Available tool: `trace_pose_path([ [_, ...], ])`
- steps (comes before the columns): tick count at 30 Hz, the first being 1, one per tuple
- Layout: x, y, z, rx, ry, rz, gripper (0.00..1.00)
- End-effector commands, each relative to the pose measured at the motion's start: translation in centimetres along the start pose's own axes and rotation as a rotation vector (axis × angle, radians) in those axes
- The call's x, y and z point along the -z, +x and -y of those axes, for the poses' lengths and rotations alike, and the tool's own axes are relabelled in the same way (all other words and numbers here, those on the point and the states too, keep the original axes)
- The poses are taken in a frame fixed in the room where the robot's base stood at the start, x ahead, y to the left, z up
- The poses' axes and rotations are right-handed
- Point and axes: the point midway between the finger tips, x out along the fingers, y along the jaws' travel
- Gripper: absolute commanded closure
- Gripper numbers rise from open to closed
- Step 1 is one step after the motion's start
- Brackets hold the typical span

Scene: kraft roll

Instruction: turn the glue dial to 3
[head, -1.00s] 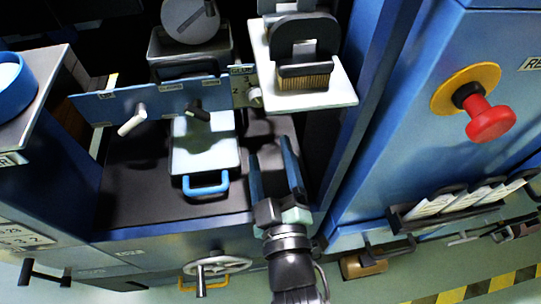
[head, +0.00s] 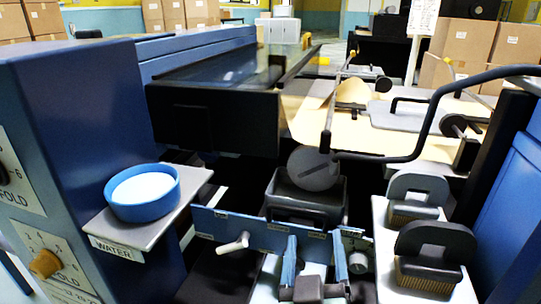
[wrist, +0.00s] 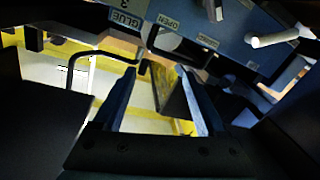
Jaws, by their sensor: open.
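The glue dial (head: 358,263) is a small grey knob at the right end of the blue panel (head: 222,227), below a small label plate. Its setting is too small to read. My gripper (head: 316,246) is open in front of the panel, just left of the dial, with nothing seen between its fingers. In the wrist view, my open gripper (wrist: 158,82) points toward the panel. The GLUE label (wrist: 125,20) and part of a 3 show at the top edge; I cannot make out the knob there.
A white lever (head: 233,244) sticks out of the panel left of my gripper. Two black-handled brushes (head: 428,262) stand on a white shelf close to the right. A blue water bowl (head: 142,193) sits on a ledge at left. A grey bin (head: 305,195) lies behind the panel.

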Motion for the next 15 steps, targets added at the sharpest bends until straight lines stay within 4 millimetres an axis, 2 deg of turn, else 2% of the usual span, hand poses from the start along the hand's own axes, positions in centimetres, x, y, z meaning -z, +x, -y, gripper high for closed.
trace_pose_path([
  [1, 2.5, 0.7, 0.6, 0.021, 0.048, -0.014, 0.26],
  [3, 4.8, 1.3, 1.4, 0.052, 0.108, -0.012, 0.26],
  [12, 13.2, 1.5, 4.0, 0.155, 0.299, 0.005, 0.26],
  [15, 17.3, 0.4, 2.2, 0.127, 0.306, -0.144, 0.26],
])
